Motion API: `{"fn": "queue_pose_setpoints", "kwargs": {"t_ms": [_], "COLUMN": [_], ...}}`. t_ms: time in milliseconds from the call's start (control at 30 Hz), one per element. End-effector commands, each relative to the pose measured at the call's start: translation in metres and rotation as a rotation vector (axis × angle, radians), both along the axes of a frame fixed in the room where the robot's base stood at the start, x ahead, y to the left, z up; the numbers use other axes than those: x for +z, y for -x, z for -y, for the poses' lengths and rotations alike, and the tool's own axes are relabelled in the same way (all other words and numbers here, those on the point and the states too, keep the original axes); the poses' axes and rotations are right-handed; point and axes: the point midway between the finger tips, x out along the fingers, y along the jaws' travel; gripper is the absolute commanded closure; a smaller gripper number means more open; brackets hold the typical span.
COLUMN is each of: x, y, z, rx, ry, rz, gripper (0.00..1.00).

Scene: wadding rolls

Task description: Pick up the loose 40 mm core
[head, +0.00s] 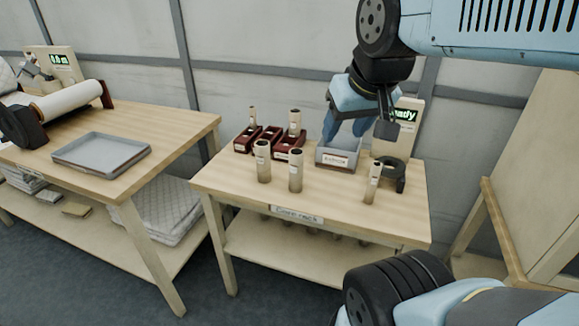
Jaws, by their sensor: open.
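Three loose cardboard cores stand upright on the core rack table (330,210): a left one (263,163), a middle one (295,172) and a right one (373,184). The right one looks slimmer and shorter. Their labels are too small to read, so I cannot tell which is 40 mm. Two more cores, a back left one (252,118) and a back right one (295,122), stand in dark red bins (262,138). My gripper (345,132) is open and empty, pointing down above the grey labelled bin (337,157), behind the loose cores and apart from them.
A device with a green display (404,115) and dark base stands at the table's back right, partly behind my arm. The left table holds a grey tray (101,151) and a white roll (66,101) on a holder. A wooden panel stands at right. The table's front is clear.

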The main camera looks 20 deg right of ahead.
Motion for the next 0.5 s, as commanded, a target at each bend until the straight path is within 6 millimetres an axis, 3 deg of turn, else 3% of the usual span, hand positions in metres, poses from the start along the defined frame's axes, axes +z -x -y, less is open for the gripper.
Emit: {"fn": "queue_pose_setpoints", "kwargs": {"t_ms": [267, 500], "x": [0.0, -0.011], "y": [-0.037, -0.094], "z": [0.003, 0.005], "rx": [-0.049, -0.141], "ry": [-0.065, -0.136], "rz": [-0.073, -0.178], "gripper": [0.21, 0.21]}}
